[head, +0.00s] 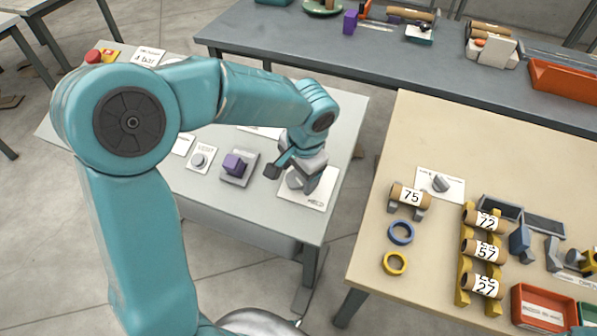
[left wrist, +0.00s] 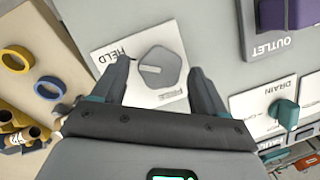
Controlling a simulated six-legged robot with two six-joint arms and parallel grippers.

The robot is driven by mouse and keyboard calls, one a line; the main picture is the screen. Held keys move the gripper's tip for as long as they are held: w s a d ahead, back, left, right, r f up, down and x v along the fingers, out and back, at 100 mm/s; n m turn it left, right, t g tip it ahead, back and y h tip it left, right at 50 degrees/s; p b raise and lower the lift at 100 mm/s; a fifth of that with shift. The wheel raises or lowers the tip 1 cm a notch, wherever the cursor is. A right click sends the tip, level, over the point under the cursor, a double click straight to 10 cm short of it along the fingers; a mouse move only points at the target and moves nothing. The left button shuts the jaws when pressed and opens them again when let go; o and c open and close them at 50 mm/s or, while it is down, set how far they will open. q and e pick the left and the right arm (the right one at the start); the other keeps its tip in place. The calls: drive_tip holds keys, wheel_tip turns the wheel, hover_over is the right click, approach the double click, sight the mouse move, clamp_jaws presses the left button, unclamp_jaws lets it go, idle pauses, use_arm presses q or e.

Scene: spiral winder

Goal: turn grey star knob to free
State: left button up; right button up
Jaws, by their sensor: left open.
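The grey star knob (left wrist: 161,68) sits on a white plate (left wrist: 137,36) in the left wrist view. The plate reads HELD on its left side, and a smaller word near the knob's lower edge is hard to read. A pale mark on the knob lies toward the HELD side. My left gripper (left wrist: 160,88) is open, with one finger on each side of the knob; I cannot tell whether they touch it. In the head view my left gripper (head: 297,174) is over the plate (head: 316,197) and largely hides the knob. My right gripper is not in view.
On the same grey panel, a purple OUTLET knob (head: 234,165) and a grey VENT knob (head: 199,159) stand to the left. A teal DRAIN handle (left wrist: 284,115) shows in the wrist view. A beige table (head: 375,240) with rings and numbered rolls is at right.

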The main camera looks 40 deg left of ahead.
use_arm(q)
drive_tip(key=shift+a+f, duration=0.1)
drive_tip(key=shift+f, duration=0.2)
drive_tip(key=shift+s+r, duration=0.1)
drive_tip(key=shift+s, duration=0.05)
drive_tip(key=c, duration=1.1)
drive_tip(key=shift+o, duration=0.2)
